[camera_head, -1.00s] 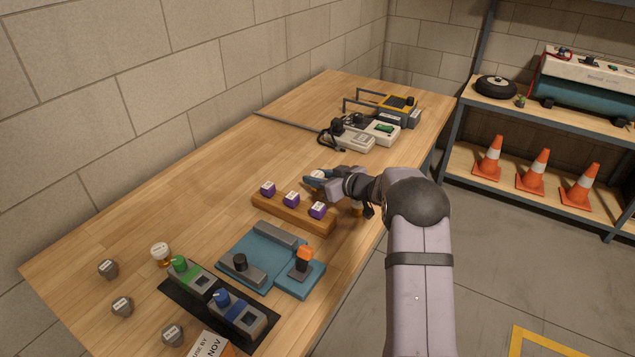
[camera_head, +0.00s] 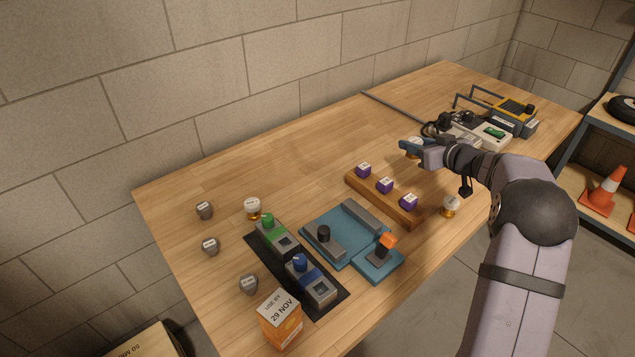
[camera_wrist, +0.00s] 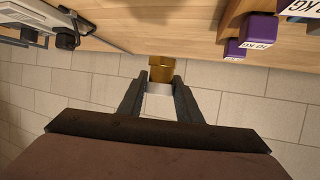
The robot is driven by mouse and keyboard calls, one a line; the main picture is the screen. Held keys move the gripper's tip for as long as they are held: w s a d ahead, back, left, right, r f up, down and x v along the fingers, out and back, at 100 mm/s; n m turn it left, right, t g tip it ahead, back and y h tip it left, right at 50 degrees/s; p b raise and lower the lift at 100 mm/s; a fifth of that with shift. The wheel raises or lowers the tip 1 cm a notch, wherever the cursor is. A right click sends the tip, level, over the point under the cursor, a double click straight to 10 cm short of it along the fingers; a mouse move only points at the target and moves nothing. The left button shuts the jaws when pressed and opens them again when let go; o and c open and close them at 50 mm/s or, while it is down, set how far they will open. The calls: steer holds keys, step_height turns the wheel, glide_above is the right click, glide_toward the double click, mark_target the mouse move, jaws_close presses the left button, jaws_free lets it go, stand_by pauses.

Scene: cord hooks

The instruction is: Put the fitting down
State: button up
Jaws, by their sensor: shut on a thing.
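My gripper (camera_head: 409,146) is shut on a fitting with a brass body and a white cap. In the wrist view, the fitting (camera_wrist: 160,75) sits between the two dark fingertips (camera_wrist: 160,84), its brass end pointing away towards the table. In the head view, the white cap (camera_head: 413,141) shows at the fingers, beyond the far end of the wooden rack. I cannot tell whether the fitting touches the table. Two similar brass fittings with white caps stand on the table, one (camera_head: 252,208) at the left and one (camera_head: 451,207) by the front edge.
The wooden rack (camera_head: 398,212) holds purple blocks. Nearby are a teal fixture (camera_head: 345,250), a black mat (camera_head: 262,252) with green-knobbed and blue-knobbed units, grey knobs (camera_head: 205,210) and an orange box (camera_head: 281,322). Instruments (camera_head: 490,130) stand at the far right. Table (camera_head: 300,160) towards the wall is clear.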

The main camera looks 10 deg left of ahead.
steer(key=s+a+r+n+g+y, duration=0.2)
steer(key=a+n+y, duration=0.15)
steer(key=a, duration=1.75)
steer(key=n+g+y, duration=0.1)
steer(key=n+g, duration=0.1)
glide_above(292, 196)
steer(key=shift+f, duration=0.85)
steer(key=shift+f+b, duration=0.65)
steer(key=shift+f, duration=4.35)
steer(key=shift+f+m, duration=0.1)
steer(key=shift+m, duration=0.15)
steer(key=o, duration=1.1)
steer(key=shift+f, duration=0.1)
